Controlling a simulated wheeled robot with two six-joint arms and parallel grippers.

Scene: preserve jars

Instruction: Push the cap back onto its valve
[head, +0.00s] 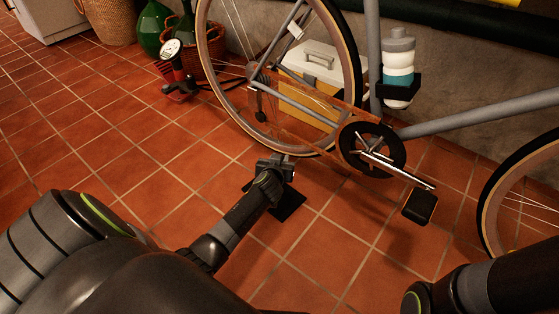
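A bicycle stands across the upper right, and its rear wheel (349,70) has a tan-walled tyre. My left gripper (281,163) is beside the bottom of this wheel, at the end of the arm reaching in from the left. It is small and dark, so I cannot tell whether it is open or shut, or whether it touches the tyre. I cannot make out the valve or the cap. My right arm shows at the lower right corner, and its gripper is outside the view.
The crank and chainring (370,148) and a pedal (420,206) stick out right of my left gripper. A toolbox (308,88) stands behind the rear wheel. A floor pump (177,66) stands at the back left. The tiled floor (120,130) at left is clear.

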